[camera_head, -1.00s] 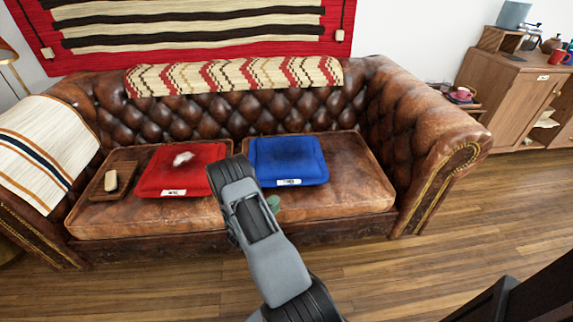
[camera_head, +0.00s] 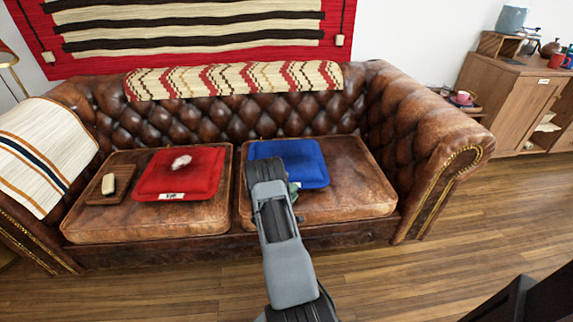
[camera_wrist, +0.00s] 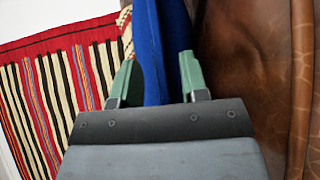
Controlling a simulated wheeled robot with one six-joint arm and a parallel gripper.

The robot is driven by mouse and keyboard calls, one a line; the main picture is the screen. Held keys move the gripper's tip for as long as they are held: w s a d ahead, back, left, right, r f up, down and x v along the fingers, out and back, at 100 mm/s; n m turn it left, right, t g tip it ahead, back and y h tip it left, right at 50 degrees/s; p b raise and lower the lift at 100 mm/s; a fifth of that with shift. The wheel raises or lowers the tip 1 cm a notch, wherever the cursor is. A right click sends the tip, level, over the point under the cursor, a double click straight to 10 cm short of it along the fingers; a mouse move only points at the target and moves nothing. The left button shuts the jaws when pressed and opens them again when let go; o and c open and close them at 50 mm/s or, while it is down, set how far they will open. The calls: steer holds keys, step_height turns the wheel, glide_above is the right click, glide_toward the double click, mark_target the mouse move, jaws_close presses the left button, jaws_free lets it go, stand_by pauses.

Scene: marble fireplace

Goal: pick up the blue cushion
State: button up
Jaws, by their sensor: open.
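The blue cushion (camera_head: 308,163) lies on the right seat of the brown leather sofa. In the head view my arm covers its left front part. In the wrist view the blue cushion (camera_wrist: 151,45) runs up between the two green fingers of my gripper (camera_wrist: 157,75). The fingers stand apart, one on each side of the cushion's edge. I cannot tell whether either finger touches it. In the head view the gripper's fingers are mostly hidden behind my wrist, with a bit of green showing at the cushion's front.
A red cushion (camera_head: 180,175) with a small white item on it lies on the left seat, beside a wooden tray (camera_head: 100,190) holding a pale object. The sofa's right armrest (camera_head: 440,135) stands to the right. A wooden cabinet (camera_head: 515,95) is beyond it. The floor in front is clear.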

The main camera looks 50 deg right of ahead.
steer(key=shift+w+d, duration=0.1)
steer(key=shift+d, duration=0.75)
jaws_close()
